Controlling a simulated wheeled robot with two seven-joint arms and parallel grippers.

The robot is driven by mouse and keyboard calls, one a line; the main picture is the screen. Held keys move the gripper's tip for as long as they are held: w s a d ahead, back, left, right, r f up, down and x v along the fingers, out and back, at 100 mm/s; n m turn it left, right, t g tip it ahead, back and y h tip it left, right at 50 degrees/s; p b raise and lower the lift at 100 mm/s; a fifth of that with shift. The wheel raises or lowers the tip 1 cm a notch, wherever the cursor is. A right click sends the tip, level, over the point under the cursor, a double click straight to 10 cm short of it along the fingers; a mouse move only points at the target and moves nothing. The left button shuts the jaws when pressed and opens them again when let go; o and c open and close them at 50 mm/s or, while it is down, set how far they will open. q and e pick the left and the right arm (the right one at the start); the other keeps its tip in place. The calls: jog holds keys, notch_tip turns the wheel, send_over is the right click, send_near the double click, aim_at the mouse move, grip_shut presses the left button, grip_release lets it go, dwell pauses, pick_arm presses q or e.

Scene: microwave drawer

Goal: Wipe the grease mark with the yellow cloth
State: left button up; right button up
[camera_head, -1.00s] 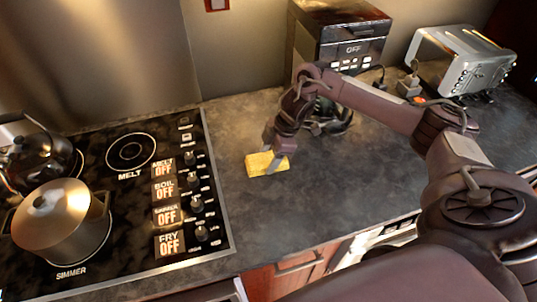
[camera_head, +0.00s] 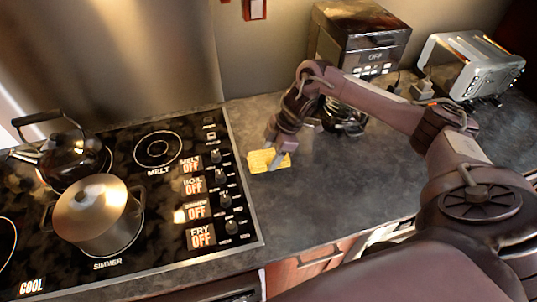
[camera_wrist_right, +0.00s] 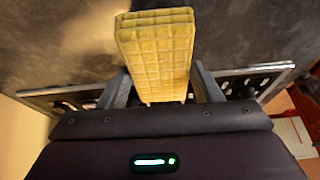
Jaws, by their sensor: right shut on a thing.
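The yellow cloth (camera_head: 265,161) is a small block-like pad with a grid pattern, on or just above the dark counter right of the stove. My right gripper (camera_head: 275,150) is shut on it from above. In the right wrist view the cloth (camera_wrist_right: 158,50) sticks out between the two fingers of my right gripper (camera_wrist_right: 160,88). I cannot make out a grease mark on the counter; it may be hidden under the cloth or the arm. My left gripper is not in view.
The stove (camera_head: 150,253) with a steel pot (camera_head: 95,212) and a dark kettle (camera_head: 70,155) lies to the left. A coffee machine (camera_head: 362,40) and a silver toaster (camera_head: 465,65) stand at the back right. The counter (camera_head: 320,200) in front of the gripper is clear.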

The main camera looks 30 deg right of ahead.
jog(key=shift+d+r+p, duration=0.15)
jog(key=shift+r+p, duration=0.2)
jog(key=shift+r, duration=0.3)
jog(key=shift+r+p, duration=0.65)
jog(key=shift+r, duration=0.15)
jog(key=shift+r+p, duration=0.6)
jog(key=shift+r, duration=0.4)
jog(key=shift+f, duration=0.1)
